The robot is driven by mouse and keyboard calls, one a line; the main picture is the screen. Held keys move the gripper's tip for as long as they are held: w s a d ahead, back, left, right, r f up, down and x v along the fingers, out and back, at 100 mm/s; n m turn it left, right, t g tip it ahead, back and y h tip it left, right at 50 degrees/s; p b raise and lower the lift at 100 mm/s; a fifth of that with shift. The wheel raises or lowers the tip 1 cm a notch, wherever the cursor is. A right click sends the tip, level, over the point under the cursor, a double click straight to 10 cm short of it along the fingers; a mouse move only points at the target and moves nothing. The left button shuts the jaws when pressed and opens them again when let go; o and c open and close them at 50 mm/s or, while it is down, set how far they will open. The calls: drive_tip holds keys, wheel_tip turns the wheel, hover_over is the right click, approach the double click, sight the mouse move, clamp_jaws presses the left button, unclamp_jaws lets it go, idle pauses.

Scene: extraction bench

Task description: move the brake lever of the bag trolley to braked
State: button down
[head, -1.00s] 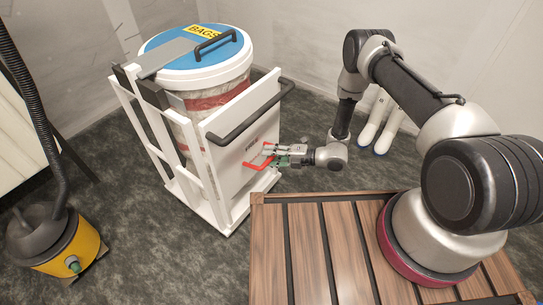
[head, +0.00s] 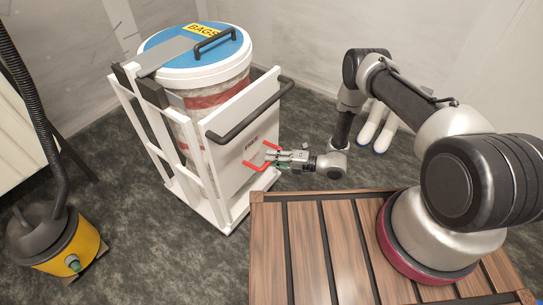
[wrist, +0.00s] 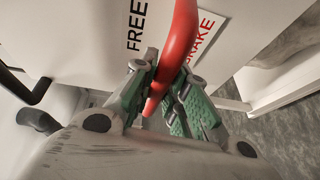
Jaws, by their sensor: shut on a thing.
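The bag trolley (head: 222,170) is a white frame with a front panel that carries a red brake lever (head: 256,167). In the wrist view the lever (wrist: 180,42) rises between the FREE label (wrist: 135,25) and the BRAKE label (wrist: 203,38), and covers part of the BRAKE label. My gripper (head: 271,157) is at the front panel. In the wrist view its green-padded fingers (wrist: 160,90) are shut on the lever's lower end. The fingers hide part of the lever in the head view.
A blue-lidded bin (head: 190,50) marked BAGS stands in the trolley. The trolley's black handle (head: 250,112) juts out above my gripper. A slatted wooden platform (head: 305,235) lies at front right, and a yellow vacuum (head: 75,245) stands at left. Dark carpet is clear between vacuum and platform.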

drive_tip(key=shift+w+a+f, duration=0.1)
drive_tip(key=shift+a+f, duration=0.05)
drive_tip(key=shift+f, duration=1.05)
drive_tip(key=shift+w+a+f, duration=0.1)
drive_tip(key=shift+a+f, duration=0.05)
drive_tip(key=shift+f, duration=1)
drive_tip(key=c, duration=1.4)
unclamp_jaws()
drive_tip(key=v, duration=1.2)
